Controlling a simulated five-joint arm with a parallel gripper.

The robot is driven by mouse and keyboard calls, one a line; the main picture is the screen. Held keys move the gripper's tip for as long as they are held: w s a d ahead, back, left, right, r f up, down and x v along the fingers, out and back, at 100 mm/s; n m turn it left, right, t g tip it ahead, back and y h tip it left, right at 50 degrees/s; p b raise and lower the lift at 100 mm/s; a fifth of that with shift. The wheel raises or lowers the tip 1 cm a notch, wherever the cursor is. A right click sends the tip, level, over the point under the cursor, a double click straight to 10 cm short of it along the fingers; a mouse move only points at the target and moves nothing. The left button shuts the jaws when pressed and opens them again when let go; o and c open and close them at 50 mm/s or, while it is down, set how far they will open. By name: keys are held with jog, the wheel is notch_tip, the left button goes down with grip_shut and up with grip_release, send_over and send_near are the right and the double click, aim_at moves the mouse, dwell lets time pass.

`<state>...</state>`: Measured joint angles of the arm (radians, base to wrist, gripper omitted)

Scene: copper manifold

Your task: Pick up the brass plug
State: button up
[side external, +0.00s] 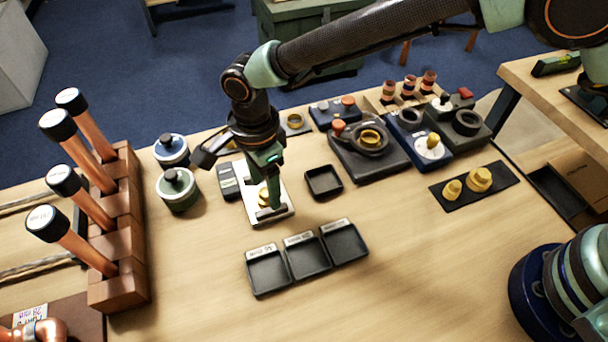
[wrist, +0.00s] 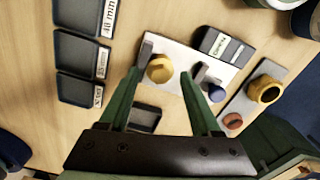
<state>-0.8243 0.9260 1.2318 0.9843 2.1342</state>
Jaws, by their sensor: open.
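A round yellow-brass piece, which looks like the brass plug (wrist: 160,69), sits on a white plate (wrist: 180,53). In the side view the brass plug (side external: 263,196) is partly hidden by my gripper (side external: 268,194), which points down over the white plate (side external: 254,213). In the wrist view my gripper (wrist: 159,73) is open, with the plug showing between its two green fingers and nothing held. I cannot tell how high the fingertips are above the plate.
Three labelled black trays (side external: 308,254) lie in front, and a small empty black tray (side external: 324,181) is to the right. Two lidded round pots (side external: 179,190) and a rack of copper tubes (side external: 118,235) stand left. More brass pieces (side external: 479,179) rest on a black mat.

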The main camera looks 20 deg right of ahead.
jog(key=shift+f, duration=0.35)
grip_shut()
jog(key=shift+r, duration=0.15)
